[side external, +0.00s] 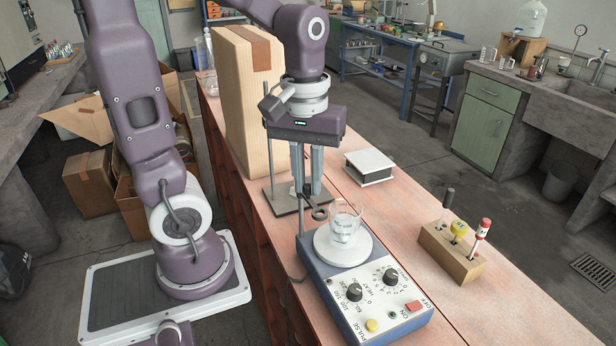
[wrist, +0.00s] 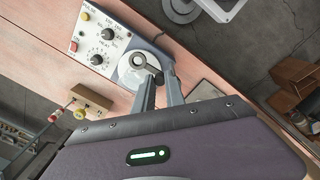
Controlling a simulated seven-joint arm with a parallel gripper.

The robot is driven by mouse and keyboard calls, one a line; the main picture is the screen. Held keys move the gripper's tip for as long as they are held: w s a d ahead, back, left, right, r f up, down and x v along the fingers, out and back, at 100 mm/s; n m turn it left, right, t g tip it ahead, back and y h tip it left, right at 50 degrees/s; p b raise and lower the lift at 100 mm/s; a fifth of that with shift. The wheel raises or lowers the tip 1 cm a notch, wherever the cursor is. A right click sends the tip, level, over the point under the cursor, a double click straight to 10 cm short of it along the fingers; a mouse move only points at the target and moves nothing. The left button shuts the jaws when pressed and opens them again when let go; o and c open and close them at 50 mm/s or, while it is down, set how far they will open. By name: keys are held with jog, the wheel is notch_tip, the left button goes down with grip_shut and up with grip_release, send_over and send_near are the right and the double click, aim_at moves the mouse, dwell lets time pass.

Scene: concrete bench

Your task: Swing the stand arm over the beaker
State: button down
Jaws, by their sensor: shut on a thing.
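The clear glass beaker (side external: 345,222) stands upright on the round white top of the blue-sided hot plate (side external: 372,290). The dark stand arm (side external: 319,213) ends in a small ring, which shows just left of the beaker in the side view. My gripper (side external: 311,190) points down and is shut on the stand arm behind the ring. In the wrist view my gripper (wrist: 161,78) has its fingertips at the dark arm, and the ring shows over the hot plate's white top (wrist: 129,76). The fingers partly hide the grip.
A tall cardboard box (side external: 245,100) stands behind my gripper. A flat grey base plate (side external: 283,199) with a thin rod lies left of the fingers. A white-topped block (side external: 369,166) and a wooden tool holder (side external: 450,255) stand to the right, with clear bench between.

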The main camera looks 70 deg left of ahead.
jog(key=shift+w+n, duration=0.15)
jog(key=shift+n, duration=0.15)
dwell(0.4)
jog(key=shift+w+a+n, duration=0.2)
jog(key=shift+w+n, duration=0.15)
jog(key=shift+n, duration=1.2)
jog(key=shift+w+a+n, duration=0.2)
jog(key=shift+w+n, duration=0.15)
jog(key=shift+n, duration=1.15)
jog(key=shift+w+a+n, duration=0.2)
jog(key=shift+w+n, duration=0.15)
jog(key=shift+n, duration=1.2)
jog(key=shift+r, duration=0.1)
jog(key=c, duration=1.4)
grip_release()
